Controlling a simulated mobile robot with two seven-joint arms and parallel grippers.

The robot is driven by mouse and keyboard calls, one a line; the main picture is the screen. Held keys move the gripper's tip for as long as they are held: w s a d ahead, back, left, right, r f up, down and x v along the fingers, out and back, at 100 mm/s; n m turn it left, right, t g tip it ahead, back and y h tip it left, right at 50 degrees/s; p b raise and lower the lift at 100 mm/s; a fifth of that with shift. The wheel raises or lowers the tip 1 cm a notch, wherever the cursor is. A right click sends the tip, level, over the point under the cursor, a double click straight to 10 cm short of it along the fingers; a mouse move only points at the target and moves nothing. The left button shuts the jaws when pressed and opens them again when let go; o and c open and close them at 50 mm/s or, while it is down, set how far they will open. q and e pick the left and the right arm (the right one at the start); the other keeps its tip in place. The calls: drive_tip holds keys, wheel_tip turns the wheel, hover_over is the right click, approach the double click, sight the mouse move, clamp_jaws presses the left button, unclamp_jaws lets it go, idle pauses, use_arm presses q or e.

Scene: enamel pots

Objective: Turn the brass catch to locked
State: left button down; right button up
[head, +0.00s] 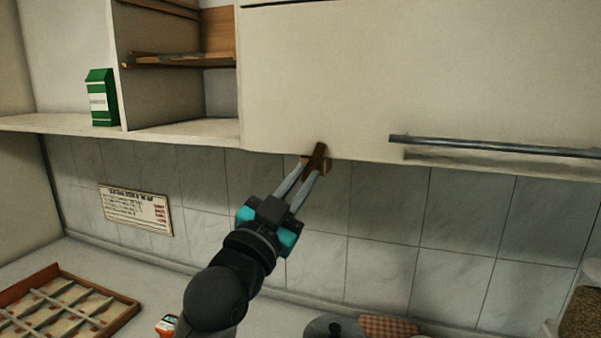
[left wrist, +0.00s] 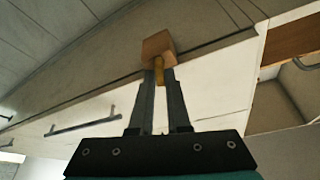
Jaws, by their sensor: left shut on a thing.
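The brass catch (head: 318,154) sits at the lower edge of the cream cabinet door (head: 420,80), as a dark brownish bar that leans a little to the right at its top. In the left wrist view a wooden block (left wrist: 158,45) shows beyond my fingertips, with a narrow brass-yellow piece of the catch (left wrist: 159,74) between the fingers. My left gripper (head: 310,172) reaches up from below and is shut on the catch. The fingers hide part of it, and I cannot read its lock position. My right gripper is not in view.
A long metal handle (head: 480,144) runs along the door to the right. An open shelf holds a green carton (head: 101,97) at the left. Below are a divided wooden tray (head: 120,313), a dark lid (head: 335,327) and a jar (head: 582,315).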

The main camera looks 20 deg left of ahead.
use_arm(q)
drive_tip(key=shift+d+f+n+t+y+p, duration=0.15)
drive_tip(key=shift+n+y+p, duration=0.55)
drive_tip(key=shift+n, duration=0.95)
drive_tip(key=shift+d+n+t+y+p, duration=0.15)
drive_tip(key=shift+n+y+p, duration=0.2)
drive_tip(key=shift+n+y, duration=1)
drive_tip(key=shift+a+n+h, duration=0.1)
drive_tip(key=shift+n+h, duration=0.25)
drive_tip(key=shift+n, duration=0.05)
drive_tip(key=c, duration=0.9)
unclamp_jaws()
drive_tip(key=shift+p+v, duration=0.95)
drive_tip(key=shift+v, duration=6.65)
